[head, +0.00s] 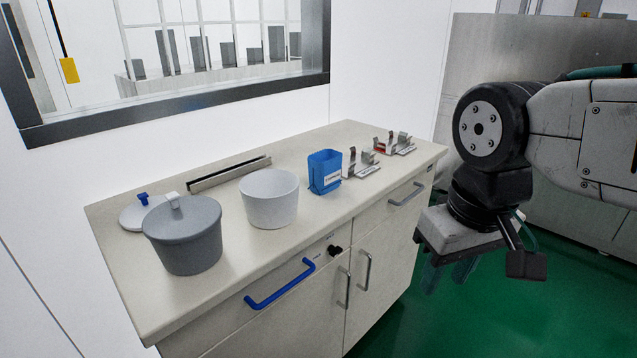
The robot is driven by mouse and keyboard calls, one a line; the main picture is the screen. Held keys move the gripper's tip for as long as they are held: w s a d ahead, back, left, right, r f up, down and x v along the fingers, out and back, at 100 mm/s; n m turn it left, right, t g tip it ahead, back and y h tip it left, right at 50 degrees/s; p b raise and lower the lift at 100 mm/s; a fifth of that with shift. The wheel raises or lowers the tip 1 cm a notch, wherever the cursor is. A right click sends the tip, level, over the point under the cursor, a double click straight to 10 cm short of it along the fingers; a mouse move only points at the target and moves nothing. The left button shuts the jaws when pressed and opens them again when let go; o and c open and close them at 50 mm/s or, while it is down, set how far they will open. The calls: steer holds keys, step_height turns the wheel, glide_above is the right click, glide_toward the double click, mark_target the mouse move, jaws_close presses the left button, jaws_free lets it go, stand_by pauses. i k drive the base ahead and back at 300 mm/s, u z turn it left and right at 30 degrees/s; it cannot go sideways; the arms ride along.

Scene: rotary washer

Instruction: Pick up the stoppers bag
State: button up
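I cannot make out a stoppers bag anywhere in the head view. My gripper (449,274) hangs at the right, pointing down beside the cabinet's right end, over the green floor. Its fingers are dark and partly hidden under the grey gripper body, so their opening is unclear. I see nothing held in it. It is apart from everything on the counter.
The counter (318,228) holds a grey lidded bucket (184,240), a white tub (269,200), a blue labelled container (325,172), metal holders (362,165), a metal rail (229,174) and a white lid (134,216). Drawers with handles (281,284) face front. A window is behind.

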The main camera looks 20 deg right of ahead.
mark_target(324, 166)
steer(key=u, duration=0.85)
steer(key=i, duration=0.6)
steer(key=z, duration=1.1)
